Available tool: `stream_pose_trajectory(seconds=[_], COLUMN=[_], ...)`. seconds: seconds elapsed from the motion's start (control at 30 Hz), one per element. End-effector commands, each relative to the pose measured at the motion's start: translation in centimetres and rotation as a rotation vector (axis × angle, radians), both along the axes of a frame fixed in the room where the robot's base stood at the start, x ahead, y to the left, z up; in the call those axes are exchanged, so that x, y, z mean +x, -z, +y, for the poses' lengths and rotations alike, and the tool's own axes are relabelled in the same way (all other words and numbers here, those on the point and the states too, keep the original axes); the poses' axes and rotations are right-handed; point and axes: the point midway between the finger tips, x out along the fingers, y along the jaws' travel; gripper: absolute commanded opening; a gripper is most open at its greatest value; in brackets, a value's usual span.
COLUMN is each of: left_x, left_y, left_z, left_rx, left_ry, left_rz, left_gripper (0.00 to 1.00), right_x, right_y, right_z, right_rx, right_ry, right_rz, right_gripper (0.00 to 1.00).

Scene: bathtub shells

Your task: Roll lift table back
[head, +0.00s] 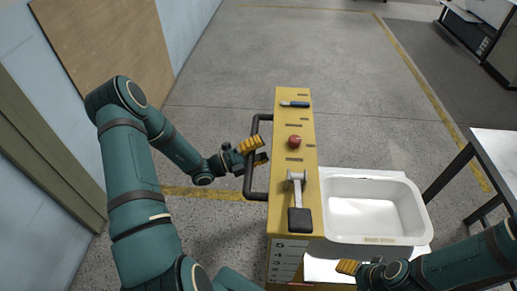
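The lift table's yellow upright (295,142) stands in the middle of the head view, with a black bar handle (249,181) on its left side. My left gripper (256,152) is at the upper part of this handle. Its yellow fingers are spread apart, one on the near left and one closer to the upright. The handle bar passes at the fingers; whether they touch it I cannot tell. My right gripper (350,267) is low, in front of the white tub. One yellow finger shows, and the rest is hidden by its own body.
A white bathtub shell (376,207) sits right of the upright. The upright carries a red button (294,142), a blue-handled lever (295,104) and a black pedal-like lever (299,219). A table (498,150) stands at the right. Open grey floor lies beyond; a wall with boards is left.

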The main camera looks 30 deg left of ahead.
Motion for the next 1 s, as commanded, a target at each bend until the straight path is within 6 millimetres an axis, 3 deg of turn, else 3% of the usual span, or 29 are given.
stream_pose_trajectory(seconds=[0.33, 0.73, 1.0], left_x=[-0.7, -6.3, -8.4], left_y=[0.1, 1.6, 2.1], left_z=[0.5, 5.3, 7.0], left_rx=[-0.003, -0.003, -0.003], left_ry=[0.002, 0.006, 0.010], left_rz=[-0.001, 0.001, -0.001], left_gripper=[0.54, 0.54, 0.54], right_x=[0.0, 0.0, 0.0], right_y=[0.0, 0.0, 0.0], right_z=[0.0, 0.0, 0.0], right_rx=[0.000, 0.000, 0.000], right_ry=[-0.001, -0.001, -0.001], right_rz=[0.000, 0.000, 0.000], right_gripper=[0.60, 0.60, 0.60])
